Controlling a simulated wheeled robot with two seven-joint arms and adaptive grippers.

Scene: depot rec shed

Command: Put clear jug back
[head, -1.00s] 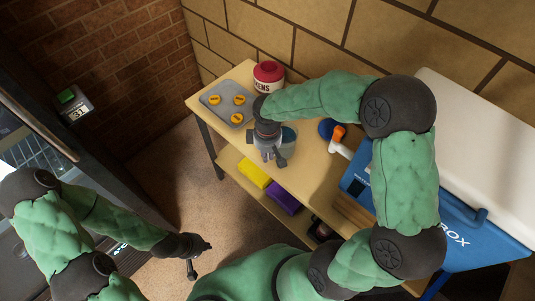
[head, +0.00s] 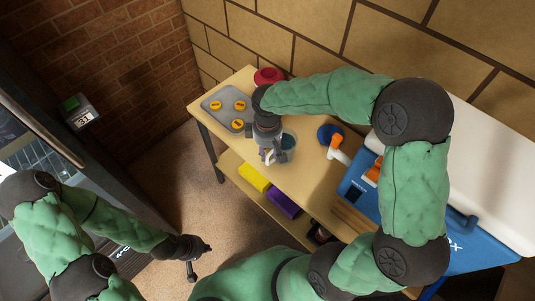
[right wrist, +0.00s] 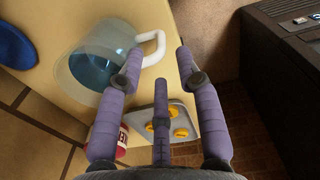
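The clear jug (right wrist: 92,62) stands on the wooden table (head: 308,160), with blue-tinted contents and a white handle (right wrist: 152,47) in the right wrist view. In the head view the jug (head: 289,143) is partly hidden behind my right gripper (head: 272,154). My right gripper's fingers (right wrist: 158,70) are spread apart and empty, with the handle just beyond the tips of the left finger. I see a small gap or near contact there and cannot tell which. My left gripper (head: 198,258) hangs low over the floor, away from the table; its finger state is unclear.
A grey tray with yellow tokens (head: 226,106) and a red-lidded tin (head: 268,76) stand at the table's far end. A blue disc (head: 329,132), a white-and-orange tap (head: 337,148) and a blue cooler (head: 480,239) are to the right. Yellow (head: 254,177) and purple (head: 283,203) items lie on the lower shelf.

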